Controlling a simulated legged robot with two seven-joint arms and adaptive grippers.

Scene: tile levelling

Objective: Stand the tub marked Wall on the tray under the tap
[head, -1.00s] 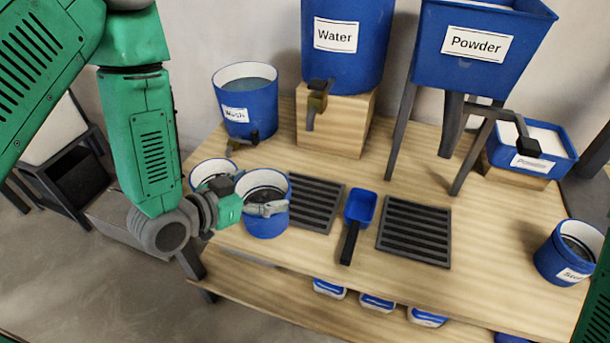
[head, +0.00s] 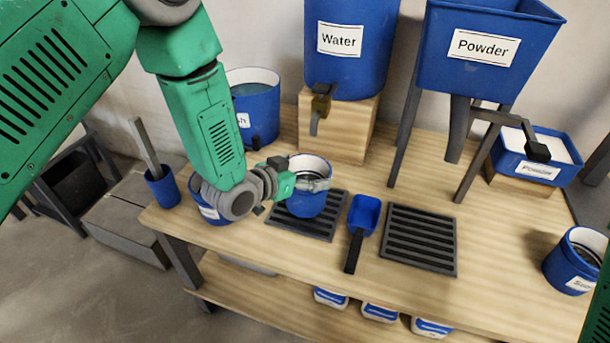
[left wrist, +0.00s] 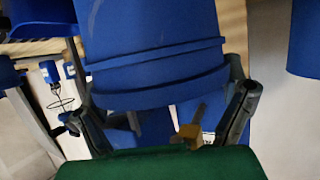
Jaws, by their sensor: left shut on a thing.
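A blue tub (head: 306,203) with a white inside and dark contents is held in my left gripper (head: 312,184). No label shows on it, so I cannot tell if it is the one marked Wall. It is upright over the left slatted tray (head: 325,230), and whether it touches the tray is unclear. In the left wrist view the tub (left wrist: 155,55) fills the space between the two fingers. The Water tank's tap (head: 320,105) is above and behind the tub. My right gripper is out of view.
Another blue tub (head: 208,213) is partly hidden behind my left wrist. A blue scoop (head: 365,215) lies between the left tray and a second slatted tray (head: 420,235). The Powder hopper (head: 485,55) stands at the back. A labelled tub (head: 570,262) is at right.

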